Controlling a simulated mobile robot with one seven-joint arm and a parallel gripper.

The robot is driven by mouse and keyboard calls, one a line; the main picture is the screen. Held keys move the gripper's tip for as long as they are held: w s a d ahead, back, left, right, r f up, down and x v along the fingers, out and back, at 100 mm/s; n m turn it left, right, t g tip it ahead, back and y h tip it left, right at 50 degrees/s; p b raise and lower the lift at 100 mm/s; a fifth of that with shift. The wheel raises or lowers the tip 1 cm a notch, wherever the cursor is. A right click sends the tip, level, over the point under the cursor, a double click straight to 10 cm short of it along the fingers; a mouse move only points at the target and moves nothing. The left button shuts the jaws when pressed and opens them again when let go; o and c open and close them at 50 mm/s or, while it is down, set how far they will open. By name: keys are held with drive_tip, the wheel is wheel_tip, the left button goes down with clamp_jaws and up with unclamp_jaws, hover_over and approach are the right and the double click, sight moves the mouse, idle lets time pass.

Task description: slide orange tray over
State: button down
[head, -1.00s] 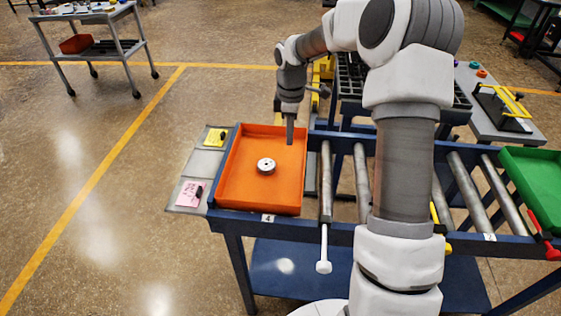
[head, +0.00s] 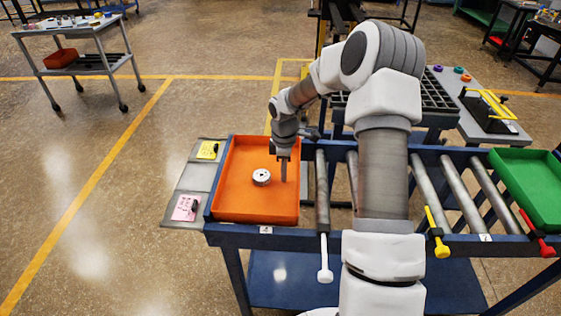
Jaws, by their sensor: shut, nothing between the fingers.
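The orange tray (head: 236,209) sits at the left end of the blue roller table (head: 330,238), by the plate marked 4. A round silver part (head: 262,177) with a dark centre lies inside it. My gripper (head: 283,180) points down over the right part of the tray, right of the silver part. It looks shut and holds nothing. Whether its tip touches the tray is hard to tell.
Bare rollers (head: 322,190) lie right of the orange tray. A green tray (head: 535,185) sits at the right end. White, yellow (head: 438,233) and red handles stick out at the front. A grey shelf (head: 186,215) with yellow and pink notes adjoins the left end.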

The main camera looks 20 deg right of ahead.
sight(294, 182)
drive_tip(key=shift+s+d+r, duration=0.1)
drive_tip(key=shift+s+d, duration=0.2)
drive_tip(key=shift+d, duration=0.4)
drive_tip(key=shift+s+d+r, duration=0.1)
drive_tip(key=shift+s+d, duration=0.2)
drive_tip(key=shift+d, duration=0.4)
drive_tip(key=shift+d, duration=0.1)
